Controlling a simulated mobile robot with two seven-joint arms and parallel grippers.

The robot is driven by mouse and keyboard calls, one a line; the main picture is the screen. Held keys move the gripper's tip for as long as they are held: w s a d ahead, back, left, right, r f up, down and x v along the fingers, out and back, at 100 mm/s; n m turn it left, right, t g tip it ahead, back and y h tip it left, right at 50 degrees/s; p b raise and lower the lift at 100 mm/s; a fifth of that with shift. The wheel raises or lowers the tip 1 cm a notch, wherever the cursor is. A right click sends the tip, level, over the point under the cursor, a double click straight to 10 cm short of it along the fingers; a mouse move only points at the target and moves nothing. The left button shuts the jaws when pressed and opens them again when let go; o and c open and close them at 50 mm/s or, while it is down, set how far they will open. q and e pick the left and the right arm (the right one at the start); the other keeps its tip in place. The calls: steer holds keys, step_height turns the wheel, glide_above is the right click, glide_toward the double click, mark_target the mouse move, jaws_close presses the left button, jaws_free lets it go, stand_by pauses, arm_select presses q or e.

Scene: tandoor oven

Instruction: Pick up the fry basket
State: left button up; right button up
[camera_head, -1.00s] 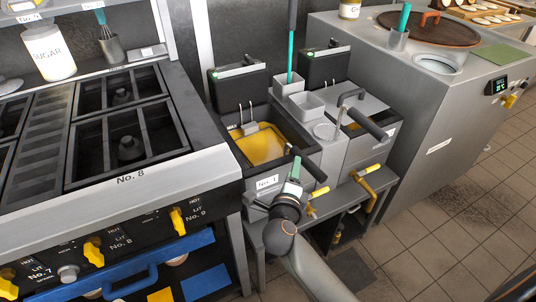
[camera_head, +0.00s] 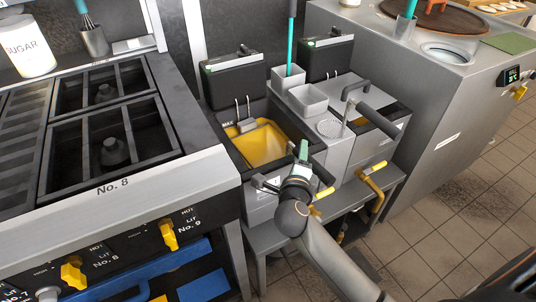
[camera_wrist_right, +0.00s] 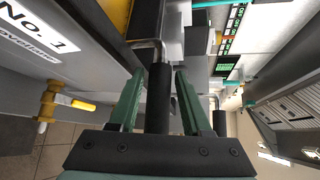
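The left fryer, No. 1, holds yellow oil (camera_head: 262,146) with grey metal fittings at its back edge; the fry basket's mesh is hard to make out there. In the right wrist view, a black basket handle (camera_wrist_right: 159,95) with a bent metal rod at its far end lies between the two green fingers of my right gripper (camera_wrist_right: 157,88). Narrow gaps show on both sides of the handle, so the fingers are open around it. In the head view my right gripper (camera_head: 290,168) is at the fryer's front and hides much of the handle. My left gripper is not in view.
A second fryer basket's black handle (camera_head: 376,120) sticks out at the right. Small grey containers (camera_head: 308,98) stand between the fryers. The stove (camera_head: 110,150) is close on the left, and the tandoor counter (camera_head: 435,100) is on the right.

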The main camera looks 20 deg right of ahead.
jaws_close()
stand_by(1.2)
steer(key=shift+r, duration=0.1)
